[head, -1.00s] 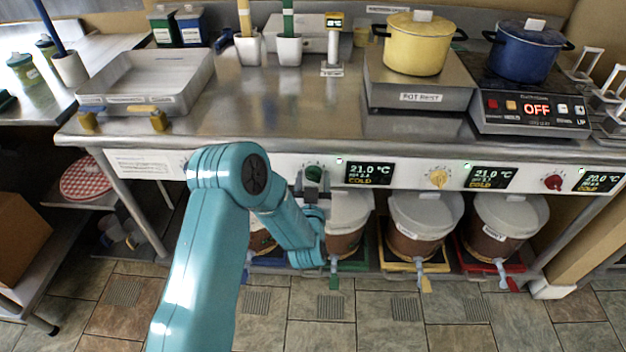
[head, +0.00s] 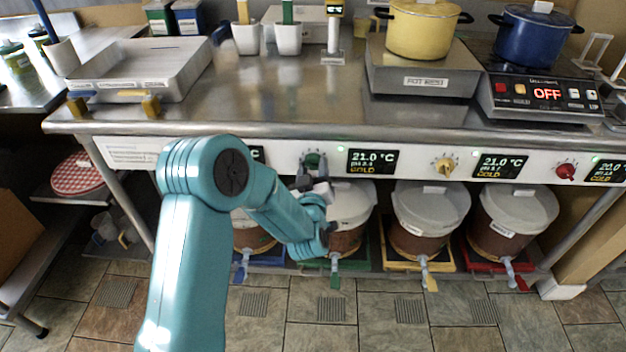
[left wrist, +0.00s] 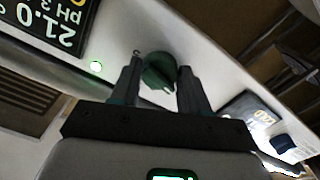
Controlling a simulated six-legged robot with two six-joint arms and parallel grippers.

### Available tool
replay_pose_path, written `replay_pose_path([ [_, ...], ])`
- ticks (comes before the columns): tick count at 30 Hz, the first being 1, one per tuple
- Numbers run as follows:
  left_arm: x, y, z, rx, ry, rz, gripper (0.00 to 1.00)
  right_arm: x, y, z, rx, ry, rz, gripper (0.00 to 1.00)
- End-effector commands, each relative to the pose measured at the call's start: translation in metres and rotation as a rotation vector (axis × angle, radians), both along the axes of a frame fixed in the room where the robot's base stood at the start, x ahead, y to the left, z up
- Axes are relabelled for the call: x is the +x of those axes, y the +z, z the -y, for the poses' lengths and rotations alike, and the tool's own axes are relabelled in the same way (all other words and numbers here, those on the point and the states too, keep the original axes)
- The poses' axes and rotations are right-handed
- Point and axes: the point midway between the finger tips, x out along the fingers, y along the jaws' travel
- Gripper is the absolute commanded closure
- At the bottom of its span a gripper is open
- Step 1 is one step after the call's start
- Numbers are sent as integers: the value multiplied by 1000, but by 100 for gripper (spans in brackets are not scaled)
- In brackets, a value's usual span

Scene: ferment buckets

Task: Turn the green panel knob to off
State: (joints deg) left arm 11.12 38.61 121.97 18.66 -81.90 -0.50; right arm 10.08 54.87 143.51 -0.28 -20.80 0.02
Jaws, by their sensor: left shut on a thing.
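The green panel knob (head: 312,160) is on the white front panel under the steel counter, left of a display reading 21.0 °C and COLD. My left gripper (head: 312,174) reaches it from below and in front. In the left wrist view my left gripper (left wrist: 160,82) has one finger on each side of the green knob (left wrist: 158,72) and is shut on it. The knob's raised grip lies at a slant there. The scale marks around it are mostly hidden. My right gripper is in neither view.
A yellow knob (head: 444,165) and a red knob (head: 566,171) sit farther right on the panel. Lidded buckets (head: 430,208) stand below it. On the counter are a metal tray (head: 185,75), a yellow pot (head: 420,32) and a blue pot (head: 532,42).

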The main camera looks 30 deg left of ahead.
Motion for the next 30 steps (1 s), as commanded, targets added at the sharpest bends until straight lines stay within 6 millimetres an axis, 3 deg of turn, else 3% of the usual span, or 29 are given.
replay_pose_path([
  [1,0,-5,0,-27,2,21,85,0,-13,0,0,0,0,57],
  [10,0,-2,0,-159,2,102,85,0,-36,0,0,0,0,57],
  [29,0,2,0,-207,2,131,85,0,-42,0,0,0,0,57],
  [30,0,2,0,-207,2,131,48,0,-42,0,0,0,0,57],
])
